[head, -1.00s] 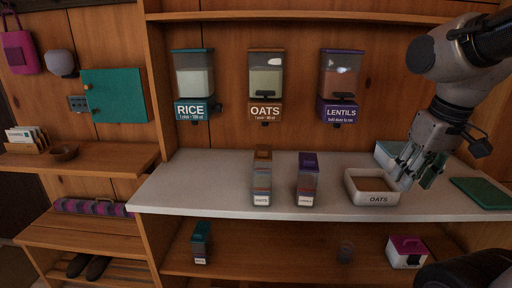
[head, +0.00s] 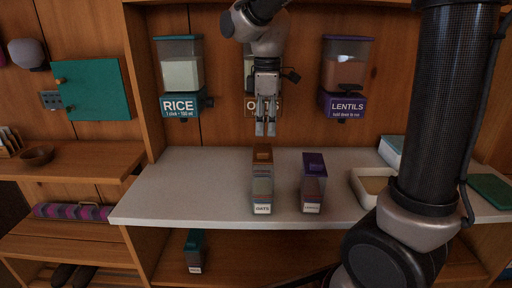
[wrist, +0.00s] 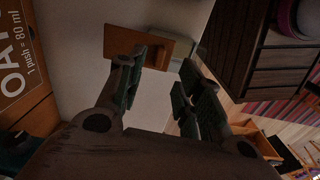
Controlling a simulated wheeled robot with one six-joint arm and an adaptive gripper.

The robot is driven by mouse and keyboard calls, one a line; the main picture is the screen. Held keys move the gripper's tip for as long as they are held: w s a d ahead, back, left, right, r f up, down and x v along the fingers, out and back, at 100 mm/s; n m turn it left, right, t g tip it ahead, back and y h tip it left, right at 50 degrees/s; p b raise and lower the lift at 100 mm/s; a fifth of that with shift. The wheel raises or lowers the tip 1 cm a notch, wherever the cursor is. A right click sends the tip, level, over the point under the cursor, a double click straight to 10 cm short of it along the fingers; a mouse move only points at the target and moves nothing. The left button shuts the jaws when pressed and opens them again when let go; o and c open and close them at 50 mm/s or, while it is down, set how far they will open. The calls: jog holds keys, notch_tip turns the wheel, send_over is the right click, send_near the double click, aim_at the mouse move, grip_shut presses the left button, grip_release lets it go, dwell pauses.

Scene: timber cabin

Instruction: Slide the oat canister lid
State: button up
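The oat canister (head: 262,185) stands upright on the pale counter, clear-walled with an OATS label low on its front. Its brown lid (head: 262,153) is on top; in the wrist view the lid (wrist: 135,42) is a brown rectangle beyond the fingertips. My gripper (head: 266,132) points down just above the lid, with a small gap between. In the wrist view my gripper (wrist: 163,85) has its fingers apart with nothing between them. It partly hides the OATS dispenser (head: 250,78) on the wall behind.
The purple-lidded lentils canister (head: 313,185) stands close to the right. Farther right are a white tray (head: 365,188), partly hidden by my arm, a white box (head: 390,150) and a green mat (head: 492,188). RICE (head: 180,80) and LENTILS (head: 346,80) dispensers hang behind. The counter's left is clear.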

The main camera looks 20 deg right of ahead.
aim_at(266, 152)
jog(key=shift+f+n, duration=0.3)
jog(key=shift+f, duration=0.1)
notch_tip(266, 152, down, 7)
jog(key=shift+f, duration=0.1)
grip_shut()
